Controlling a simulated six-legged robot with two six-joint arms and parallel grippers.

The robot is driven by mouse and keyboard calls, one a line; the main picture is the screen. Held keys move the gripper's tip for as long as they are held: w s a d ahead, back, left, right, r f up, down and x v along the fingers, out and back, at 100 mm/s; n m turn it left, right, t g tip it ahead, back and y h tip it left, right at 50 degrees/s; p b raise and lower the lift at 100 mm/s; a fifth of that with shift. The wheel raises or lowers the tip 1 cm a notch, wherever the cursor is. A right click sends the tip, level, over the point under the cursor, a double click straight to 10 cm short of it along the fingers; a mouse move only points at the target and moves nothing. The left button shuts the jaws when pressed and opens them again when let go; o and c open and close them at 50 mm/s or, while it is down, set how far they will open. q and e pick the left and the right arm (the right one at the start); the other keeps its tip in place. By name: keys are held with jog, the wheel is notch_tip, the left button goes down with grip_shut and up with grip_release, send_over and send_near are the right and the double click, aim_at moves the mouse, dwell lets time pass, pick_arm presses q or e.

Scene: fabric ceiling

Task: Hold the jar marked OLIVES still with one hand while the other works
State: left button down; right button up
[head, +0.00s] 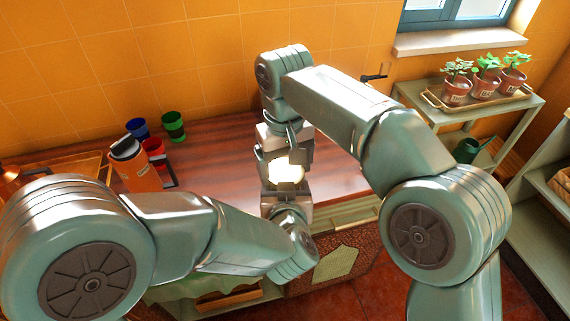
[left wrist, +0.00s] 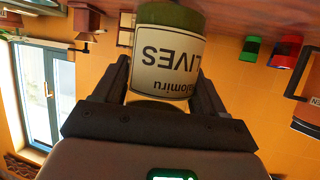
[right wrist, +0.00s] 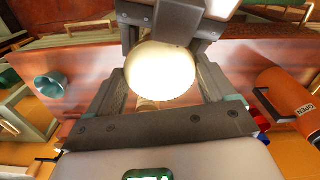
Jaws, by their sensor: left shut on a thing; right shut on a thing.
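The jar marked OLIVES (left wrist: 165,60) has a green body and a white label, which reads upside down in the left wrist view. Its round cream lid (right wrist: 160,72) fills the middle of the right wrist view and shows as a pale patch in the head view (head: 287,174). My left gripper (head: 285,190) is shut on the jar from the near side. My right gripper (head: 284,158) is shut on the lid, with one finger on each side of it. The grippers hide most of the jar in the head view.
An orange container (head: 138,168) stands on the wooden counter (head: 225,150) at left, near a red cup (head: 153,148), a blue cup (head: 138,128) and a green cup (head: 173,126). Potted plants (head: 487,82) stand on a shelf at right, above a dark watering can (head: 468,150).

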jog(key=shift+r, duration=0.15)
dwell(0.3)
jog(key=shift+r, duration=0.95)
